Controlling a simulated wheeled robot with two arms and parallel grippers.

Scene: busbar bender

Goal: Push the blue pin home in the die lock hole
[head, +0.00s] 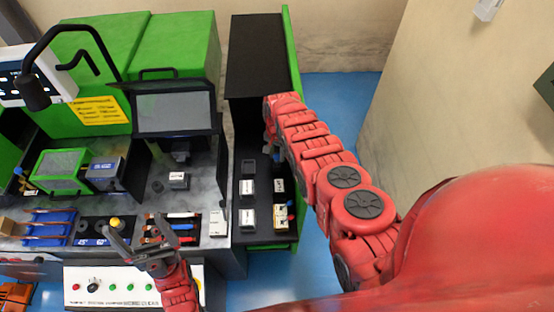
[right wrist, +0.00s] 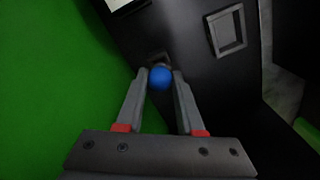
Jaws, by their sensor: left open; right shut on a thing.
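The blue pin (right wrist: 160,77) shows its round blue head between the fingertips of my right gripper (right wrist: 159,74) in the right wrist view. The right gripper is shut on it. Just beyond the head is a small grey fitting (right wrist: 157,58) on a dark panel; the pin's shaft and the hole are hidden, so I cannot tell how deep the pin sits. In the head view my right arm reaches to the dark open cabinet and its fingers are not clear. My left gripper (head: 141,236) is open and empty above the front of the machine.
A green wall (right wrist: 50,90) is close on the left in the right wrist view. A grey square frame (right wrist: 226,32) sits on the dark panel. In the head view, a pull-out tray (head: 262,237) holds several labelled blocks, and a control panel (head: 130,287) lies below my left gripper.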

